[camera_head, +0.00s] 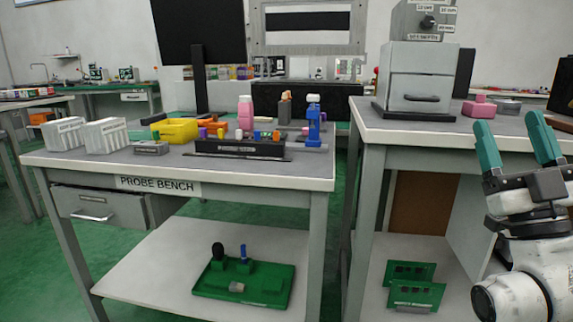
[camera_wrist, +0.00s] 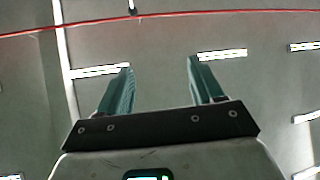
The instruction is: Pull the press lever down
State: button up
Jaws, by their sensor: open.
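A green fixture (camera_head: 243,282) lies on the lower shelf of the left bench, with a black knob (camera_head: 217,250) and a blue upright piece (camera_head: 243,252) on it. A small blue upright device (camera_head: 313,121) stands at the right end of that bench's top. I cannot tell for sure which of these carries the press lever. My gripper (camera_head: 513,140) is at the right of the head view, pointing up, well apart from both. Its two teal fingers are spread and empty. The wrist view also shows the open, empty fingers (camera_wrist: 159,75).
The left bench (camera_head: 255,176), labelled PROBE BENCH, holds a yellow bin (camera_head: 175,131), white racks (camera_head: 104,136) and small coloured parts. The right bench (camera_head: 365,125) carries a grey cabinet (camera_head: 415,75); green boards (camera_head: 416,295) stand on its lower shelf. A narrow gap separates the benches.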

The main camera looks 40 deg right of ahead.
jog(key=w+a+f+m+g+y+p, duration=0.1)
jog(key=w+a+f+g+y, duration=0.2)
jog(key=w+f, duration=0.45)
jog(key=w+a+f+m+g+y+p, duration=0.1)
jog(key=w+a+f+g+y, duration=0.25)
jog(key=f, duration=0.75)
jog(key=w+a+f+g+y+p, duration=0.1)
jog(key=w+a+f+g+y, duration=0.2)
jog(key=w+f, duration=0.45)
jog(key=s+a+f+n+g+y+p, duration=0.1)
jog(key=s+a+f+g+y, duration=0.2)
jog(key=f, duration=0.4)
jog(key=s+a+f+g, duration=0.3)
jog(key=s+a+f, duration=0.3)
jog(key=f, duration=0.2)
jog(key=s+a+f+n+g+y+p, duration=0.1)
jog(key=s+a+f+g+y, duration=0.1)
jog(key=s+a+f+g, duration=0.35)
jog(key=s+f+n+g, duration=0.1)
jog(key=s+f+g, duration=0.1)
jog(key=s+f, duration=0.4)
notch_tip(320, 180, up, 39)
jog(key=s+p, duration=0.1)
jog(key=p, duration=3.7)
jog(key=shift+s+d+f+g, duration=0.2)
jog(key=shift+s+g, duration=0.1)
jog(key=shift+s, duration=0.1)
